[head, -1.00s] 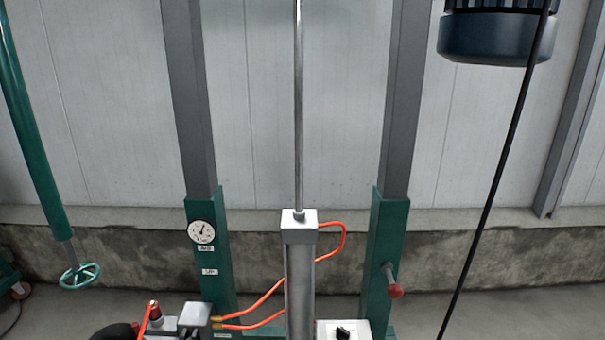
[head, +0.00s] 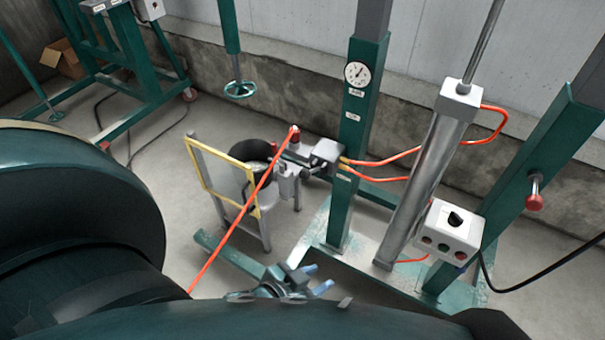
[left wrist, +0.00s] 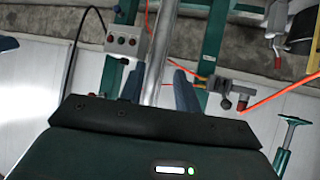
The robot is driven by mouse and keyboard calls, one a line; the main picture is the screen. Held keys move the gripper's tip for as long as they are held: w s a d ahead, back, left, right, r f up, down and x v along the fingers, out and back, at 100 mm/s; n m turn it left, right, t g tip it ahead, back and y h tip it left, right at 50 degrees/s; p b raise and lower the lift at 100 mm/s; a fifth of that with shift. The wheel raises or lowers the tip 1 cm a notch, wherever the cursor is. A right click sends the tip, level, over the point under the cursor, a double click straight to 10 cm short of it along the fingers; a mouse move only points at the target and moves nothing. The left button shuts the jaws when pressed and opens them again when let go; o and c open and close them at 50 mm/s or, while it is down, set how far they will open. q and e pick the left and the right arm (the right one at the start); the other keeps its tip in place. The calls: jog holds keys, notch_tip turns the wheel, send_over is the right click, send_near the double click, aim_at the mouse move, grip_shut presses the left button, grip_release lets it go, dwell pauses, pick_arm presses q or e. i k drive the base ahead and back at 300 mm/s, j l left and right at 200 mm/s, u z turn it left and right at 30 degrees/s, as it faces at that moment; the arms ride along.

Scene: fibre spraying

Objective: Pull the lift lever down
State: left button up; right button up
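A grey valve block (head: 326,153) with orange hoses stands left of the gauge post in the head view. A short dark-tipped lever (head: 306,173) sticks out from it, small in this view. The block also shows in the left wrist view (left wrist: 222,87), right of the fingers, with a dark knob (left wrist: 226,104) on it. I cannot read which control is marked lift. My left gripper (head: 316,279) is low in the head view, apart from the block. Its fingers are spread and empty in the left wrist view (left wrist: 160,72).
A silver cylinder (head: 428,175) and a white button box (head: 447,232) stand right of the green post (head: 357,145). A red-knobbed handle (head: 534,201) is on the right post. A yellow-framed stand (head: 228,175) holds a black bucket. An orange hose (head: 240,215) hangs nearby.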

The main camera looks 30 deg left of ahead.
aim_at(304, 174)
jog(key=k+j+u, duration=0.1)
jog(key=u, duration=0.65)
